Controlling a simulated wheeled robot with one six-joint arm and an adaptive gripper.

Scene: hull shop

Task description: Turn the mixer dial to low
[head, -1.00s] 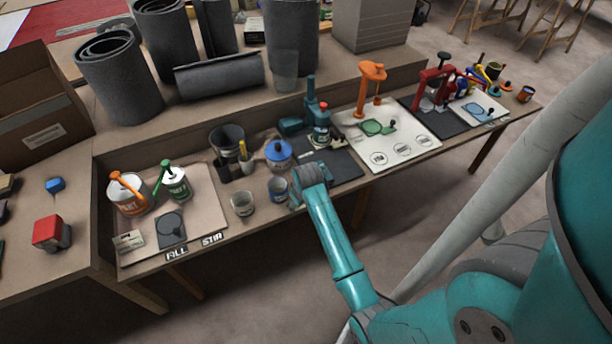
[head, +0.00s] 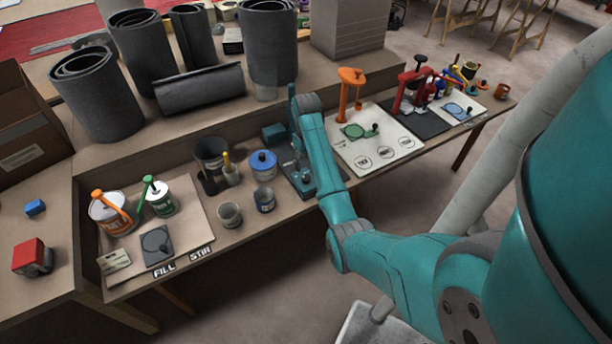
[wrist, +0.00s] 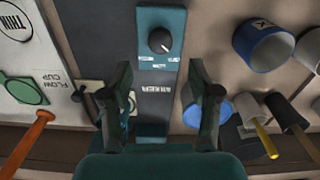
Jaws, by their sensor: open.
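The mixer is a teal unit on the bench. In the wrist view its teal base panel (wrist: 148,18) carries a round black dial (wrist: 160,40) with a pale pointer mark. Small white labels sit below the dial, too small to read. A dark plate with white lettering lies below that panel. My gripper (wrist: 158,66) is open and empty over the mixer, with one finger on each side of it and the dial ahead of the fingertips.
An orange stand (head: 347,92) on a white board is to the right. Grey rolls stand behind.

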